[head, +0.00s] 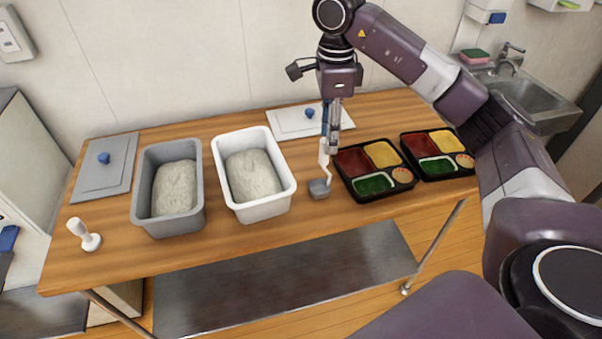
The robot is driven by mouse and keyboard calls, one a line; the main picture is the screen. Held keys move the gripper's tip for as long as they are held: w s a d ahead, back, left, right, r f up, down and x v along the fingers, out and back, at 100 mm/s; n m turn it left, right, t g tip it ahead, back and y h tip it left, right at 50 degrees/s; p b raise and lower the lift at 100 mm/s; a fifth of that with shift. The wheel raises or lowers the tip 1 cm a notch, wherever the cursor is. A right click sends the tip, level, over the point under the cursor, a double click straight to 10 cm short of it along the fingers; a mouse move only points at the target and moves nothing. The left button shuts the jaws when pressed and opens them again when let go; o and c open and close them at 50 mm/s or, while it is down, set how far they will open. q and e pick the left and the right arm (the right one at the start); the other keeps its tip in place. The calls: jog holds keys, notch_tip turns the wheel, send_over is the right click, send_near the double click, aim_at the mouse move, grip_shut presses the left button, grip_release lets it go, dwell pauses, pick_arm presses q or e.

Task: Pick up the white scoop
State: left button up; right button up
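The white scoop (324,160) is right of the white tub, with its pale handle upright and a small grey block-like part (319,188) at its lower end. My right gripper (331,142) points down at the top of the handle, and its fingers overlap it in the head view. The fingers are narrow and seen from the side, so I cannot tell whether they are closed on the handle. I cannot tell if the grey part touches the table. My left gripper is not in view.
The wooden table (250,240) holds a grey tub (141,190) and a white tub (283,197), both containing rice-like food. Two bento trays (385,196) with food stand at right. Lids (118,170) lie behind.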

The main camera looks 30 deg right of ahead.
aim_at(322, 161)
jog(key=shift+f, duration=0.25)
jog(key=shift+s+f+p, duration=0.2)
jog(key=shift+f+p, duration=0.2)
jog(key=shift+f, duration=0.85)
jog(key=f, duration=0.1)
jog(key=f+p, duration=0.1)
jog(key=a+f, duration=0.1)
jog(key=shift+w+a+f, duration=0.1)
jog(key=shift+w+f, duration=0.15)
jog(key=shift+f, duration=0.05)
jog(key=shift+f+p, duration=0.3)
jog(key=shift+f, duration=0.3)
jog(key=c, duration=0.9)
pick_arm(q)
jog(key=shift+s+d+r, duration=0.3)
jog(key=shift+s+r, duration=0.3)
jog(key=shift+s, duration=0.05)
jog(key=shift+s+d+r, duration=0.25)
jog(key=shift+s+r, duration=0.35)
pick_arm(e)
grip_shut()
